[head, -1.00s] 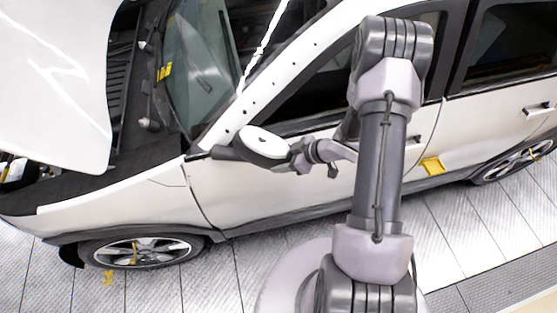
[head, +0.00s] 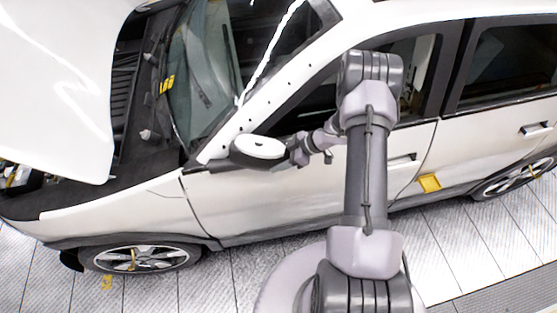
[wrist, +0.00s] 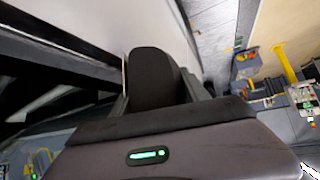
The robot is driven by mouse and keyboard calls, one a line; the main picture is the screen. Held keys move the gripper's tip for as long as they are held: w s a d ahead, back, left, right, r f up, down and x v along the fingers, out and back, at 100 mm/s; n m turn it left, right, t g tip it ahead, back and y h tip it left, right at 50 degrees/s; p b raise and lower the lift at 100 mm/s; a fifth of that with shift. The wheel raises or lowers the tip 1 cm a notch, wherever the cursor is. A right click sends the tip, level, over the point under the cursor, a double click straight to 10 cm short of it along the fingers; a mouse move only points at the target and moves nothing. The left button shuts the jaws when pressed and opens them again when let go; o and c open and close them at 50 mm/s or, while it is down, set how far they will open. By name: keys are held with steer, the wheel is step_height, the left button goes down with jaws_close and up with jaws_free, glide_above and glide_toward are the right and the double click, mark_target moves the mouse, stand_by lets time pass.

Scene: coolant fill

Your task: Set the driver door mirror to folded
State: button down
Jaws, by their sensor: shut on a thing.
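The driver door mirror (head: 258,147) has a white cap and a dark housing. In the head view it sits at the front lower corner of the driver window, lying close along the door (head: 290,205). My gripper (head: 290,152) is at the mirror's rear end, shut on it. In the wrist view the dark rounded mirror end (wrist: 155,80) stands between the two fingers of my gripper (wrist: 158,95). The mirror's glass side is not visible in either view.
The white car fills the head view, with its hood (head: 55,80) raised at left. In the wrist view, equipment with yellow parts (wrist: 285,65) stands at right.

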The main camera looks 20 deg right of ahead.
steer(key=shift+w+d+r, duration=0.1)
steer(key=shift+w+r, duration=0.05)
steer(key=shift+w, duration=0.05)
steer(key=c, duration=0.8)
jaws_free()
steer(key=shift+o, duration=1.4)
steer(key=shift+w, duration=0.1)
steer(key=shift+s, duration=0.2)
steer(key=b+v, duration=0.1)
steer(key=v, duration=1.6)
steer(key=shift+w+d, duration=0.1)
steer(key=shift+d, duration=0.05)
